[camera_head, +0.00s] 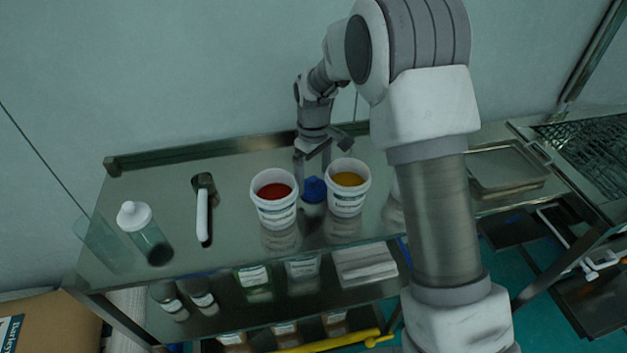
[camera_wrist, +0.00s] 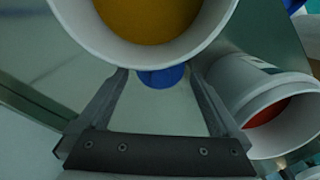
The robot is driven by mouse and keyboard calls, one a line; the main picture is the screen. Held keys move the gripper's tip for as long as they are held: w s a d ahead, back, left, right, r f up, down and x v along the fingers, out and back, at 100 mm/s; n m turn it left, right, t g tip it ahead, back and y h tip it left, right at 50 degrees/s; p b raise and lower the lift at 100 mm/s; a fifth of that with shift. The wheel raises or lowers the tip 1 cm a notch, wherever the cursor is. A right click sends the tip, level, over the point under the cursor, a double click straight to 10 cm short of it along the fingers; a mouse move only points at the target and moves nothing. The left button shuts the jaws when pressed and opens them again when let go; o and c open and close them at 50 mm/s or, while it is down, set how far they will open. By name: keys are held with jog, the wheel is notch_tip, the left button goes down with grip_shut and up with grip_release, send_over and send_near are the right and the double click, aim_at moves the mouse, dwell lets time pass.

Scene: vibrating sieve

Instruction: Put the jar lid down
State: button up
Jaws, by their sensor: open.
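The blue jar lid (camera_head: 313,189) appears to rest on the steel table (camera_head: 165,240) between two white jars. My gripper (camera_head: 313,172) points down just behind it, with its fingers apart. In the wrist view the lid (camera_wrist: 163,77) shows between the open fingertips, partly hidden by a jar rim; I cannot tell whether a finger touches it. The jar with yellow-orange contents (camera_head: 347,187) is open and stands to the right of the lid; it also shows in the wrist view (camera_wrist: 150,20). The jar with red contents (camera_head: 274,198) is open and stands to the left.
A pan-like tool with a white handle (camera_head: 203,210) and a clear bottle with a white top (camera_head: 146,234) are on the left of the table. A metal tray (camera_head: 508,170) lies at the right. The jars closely flank my gripper.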

aim_at(314, 179)
notch_tip(314, 179, up, 10)
dwell(0.3)
